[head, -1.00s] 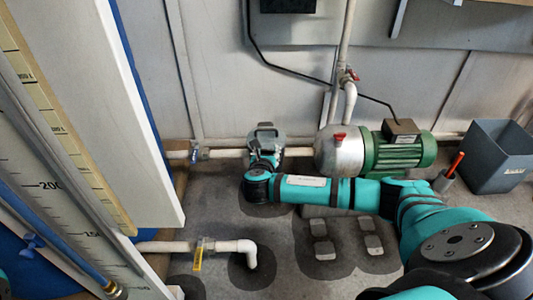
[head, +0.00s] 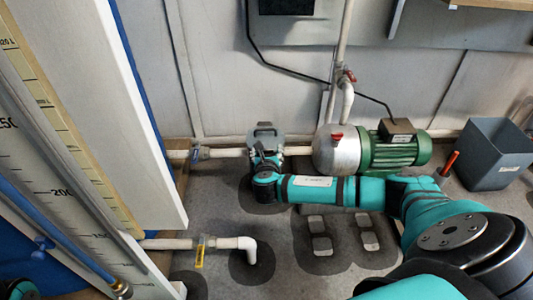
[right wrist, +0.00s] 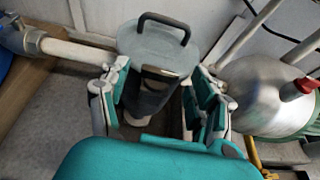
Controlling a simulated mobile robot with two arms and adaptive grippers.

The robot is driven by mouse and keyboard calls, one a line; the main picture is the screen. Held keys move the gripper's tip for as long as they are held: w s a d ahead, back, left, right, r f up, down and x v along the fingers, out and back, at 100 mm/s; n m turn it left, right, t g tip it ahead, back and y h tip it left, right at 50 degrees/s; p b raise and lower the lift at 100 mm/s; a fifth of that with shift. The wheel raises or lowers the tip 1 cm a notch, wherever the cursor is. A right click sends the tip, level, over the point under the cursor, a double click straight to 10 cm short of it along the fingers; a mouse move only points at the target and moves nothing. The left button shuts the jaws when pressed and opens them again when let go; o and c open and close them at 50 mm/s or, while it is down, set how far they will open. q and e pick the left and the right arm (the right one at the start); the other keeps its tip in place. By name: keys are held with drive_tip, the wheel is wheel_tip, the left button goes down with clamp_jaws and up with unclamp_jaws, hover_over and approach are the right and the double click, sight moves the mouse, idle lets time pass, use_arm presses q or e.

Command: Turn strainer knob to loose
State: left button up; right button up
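The strainer (head: 265,133) sits in the white pipe line by the wall, left of the pump. In the right wrist view its grey top with a dark loop handle, the knob (right wrist: 158,50), stands above a dark body (right wrist: 150,97). My right gripper (head: 267,158) is at the strainer's near side in the head view. In the right wrist view the right gripper (right wrist: 160,95) is open, with one teal-padded finger on each side of the dark body. I cannot tell whether the left finger touches it; a gap shows at the right finger.
The pump with silver head (head: 337,150) and green motor (head: 395,152) stands right of the strainer. A grey bin (head: 495,155) is farther right. A white panel (head: 125,110) stands left. A pipe with a yellow-handled valve (head: 203,248) runs along the lower left.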

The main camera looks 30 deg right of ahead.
drive_tip(key=v, duration=1.2)
idle(0.3)
